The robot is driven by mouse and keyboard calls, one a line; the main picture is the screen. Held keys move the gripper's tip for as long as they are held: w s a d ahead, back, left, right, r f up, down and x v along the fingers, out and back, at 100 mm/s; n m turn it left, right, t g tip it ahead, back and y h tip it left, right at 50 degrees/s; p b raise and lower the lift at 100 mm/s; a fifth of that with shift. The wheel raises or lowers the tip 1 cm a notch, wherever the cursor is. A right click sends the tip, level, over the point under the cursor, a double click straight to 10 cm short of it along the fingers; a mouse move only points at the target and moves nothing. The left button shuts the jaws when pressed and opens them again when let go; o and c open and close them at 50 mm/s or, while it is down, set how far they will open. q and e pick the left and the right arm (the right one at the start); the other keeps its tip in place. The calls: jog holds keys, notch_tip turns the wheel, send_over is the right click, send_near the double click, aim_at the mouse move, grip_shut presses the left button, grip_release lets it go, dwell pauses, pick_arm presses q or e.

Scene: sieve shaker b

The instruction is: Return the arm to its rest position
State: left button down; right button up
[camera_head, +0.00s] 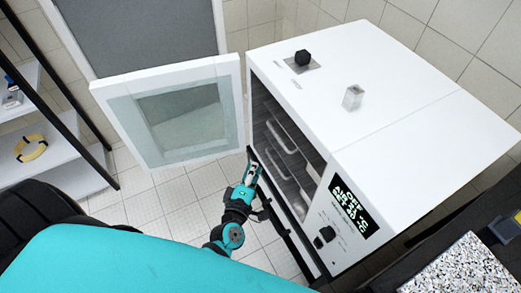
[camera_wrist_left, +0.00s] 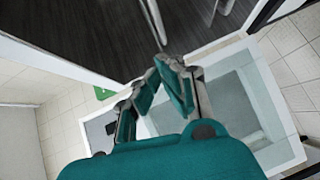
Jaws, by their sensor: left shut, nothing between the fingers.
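My left gripper (camera_head: 253,166) is in front of the open cabinet, near the inner edge of its door, in the head view. In the left wrist view its fingers (camera_wrist_left: 160,72) are together with nothing between them. The white oven-like cabinet (camera_head: 415,110) has its glass-windowed door (camera_head: 180,112) swung open to the left. Inside the dark chamber, metal racks with pale handles (camera_head: 282,150) show. The door also shows in the left wrist view (camera_wrist_left: 265,95). My right gripper is not in view.
A dark shelf unit with white boards (camera_head: 50,150) stands at the left, holding a yellow ring (camera_head: 31,148). A grey speckled surface (camera_head: 462,268) lies at the lower right. Tiled floor (camera_head: 165,205) is clear below the door.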

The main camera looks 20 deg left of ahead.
pick_arm(q)
jog(key=s+d+f+m+g+h, duration=0.2)
jog(key=s+f+m+g, duration=0.35)
jog(key=f, duration=0.75)
jog(key=s+d+f+m+g+h, duration=0.25)
jog(key=s+f+m, duration=0.45)
jog(key=f, duration=0.6)
jog(key=s+a+f+m+g, duration=0.2)
jog(key=s+f, duration=0.2)
jog(key=s, duration=0.4)
jog(key=s+a+f+m+g+y, duration=0.1)
jog(key=s+a+f+m+g, duration=0.1)
jog(key=s, duration=0.6)
jog(key=s+a+f+m+g+y, duration=0.1)
jog(key=s+a+f+m+g, duration=0.2)
jog(key=s+f, duration=0.4)
jog(key=shift+s+a+m, duration=0.4)
jog(key=shift+s+m, duration=0.15)
jog(key=shift+s, duration=0.15)
